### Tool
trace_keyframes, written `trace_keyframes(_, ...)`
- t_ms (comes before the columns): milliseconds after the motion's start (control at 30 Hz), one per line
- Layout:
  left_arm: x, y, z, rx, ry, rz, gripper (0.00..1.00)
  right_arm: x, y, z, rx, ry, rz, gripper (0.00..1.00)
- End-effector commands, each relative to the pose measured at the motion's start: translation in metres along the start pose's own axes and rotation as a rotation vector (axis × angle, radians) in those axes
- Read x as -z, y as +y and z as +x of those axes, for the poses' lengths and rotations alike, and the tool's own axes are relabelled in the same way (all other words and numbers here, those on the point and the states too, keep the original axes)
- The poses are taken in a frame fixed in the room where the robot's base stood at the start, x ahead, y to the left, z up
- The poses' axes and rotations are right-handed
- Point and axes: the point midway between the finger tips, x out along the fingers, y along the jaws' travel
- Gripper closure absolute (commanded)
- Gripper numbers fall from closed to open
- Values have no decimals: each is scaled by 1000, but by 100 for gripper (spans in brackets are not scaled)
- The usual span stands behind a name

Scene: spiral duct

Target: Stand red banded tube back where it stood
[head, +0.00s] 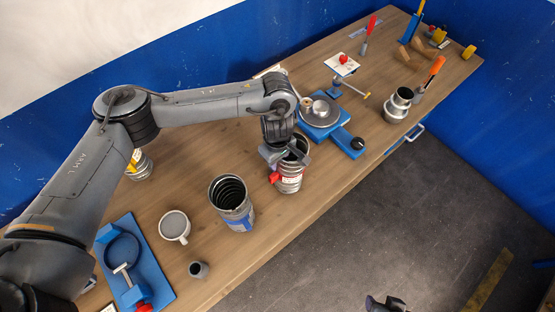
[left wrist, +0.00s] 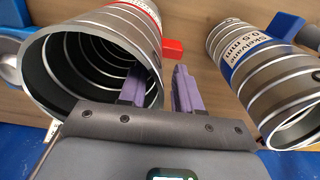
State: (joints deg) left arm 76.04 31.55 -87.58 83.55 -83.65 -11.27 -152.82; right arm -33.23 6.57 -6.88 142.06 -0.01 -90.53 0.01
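The red banded tube (head: 289,178) is a ribbed grey metal tube with a red band and a red block on its side. It appears upright on the bench near the front edge. It also shows in the left wrist view (left wrist: 75,55), its open mouth towards the camera. My left gripper (head: 282,156) is at its rim. In the left wrist view one purple finger of the left gripper (left wrist: 160,90) is inside the mouth and the other is outside the wall, with gaps between. A dark part at the bottom edge seems to be my right gripper (head: 386,304); its fingers are unclear.
A blue banded tube (head: 232,203) stands close to the left; it also shows in the left wrist view (left wrist: 262,75). A blue turntable fixture (head: 340,138) is to the right. A white mug (head: 174,227), small grey cup (head: 198,270) and blue clamp fixture (head: 155,262) are left.

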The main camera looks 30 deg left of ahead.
Motion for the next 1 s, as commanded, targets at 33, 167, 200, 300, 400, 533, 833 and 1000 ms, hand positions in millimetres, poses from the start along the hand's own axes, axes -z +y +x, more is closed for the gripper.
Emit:
trace_keyframes(33, 0, 0, 0, 0, 0, 0, 67, 0, 0, 0, 0, 0, 0, 57)
trace_keyframes(167, 0, 0, -1, 0, 0, 0, 67, 0, 0, -1, 0, 0, 0, 57)
trace_keyframes(200, 0, 0, -2, 0, 0, 0, 67, 0, 0, -2, 0, 0, 0, 57)
trace_keyframes(300, 0, 0, -6, 0, 0, 0, 67, 2, 0, -6, 0, 0, 0, 57)
trace_keyframes(400, 0, 1, -16, -4, 1, 2, 67, 2, 0, -5, -1, 1, -1, 57)
trace_keyframes(533, 1, 1, -36, -4, 3, 2, 67, 2, 1, -7, -4, 0, -5, 57)
trace_keyframes(833, 1, 1, -88, -4, 3, 1, 67, 2, 2, -7, -7, -1, -10, 57)
trace_keyframes(1000, 0, 1, -109, -3, 2, 0, 67, 2, 2, -7, -7, -1, -9, 57)
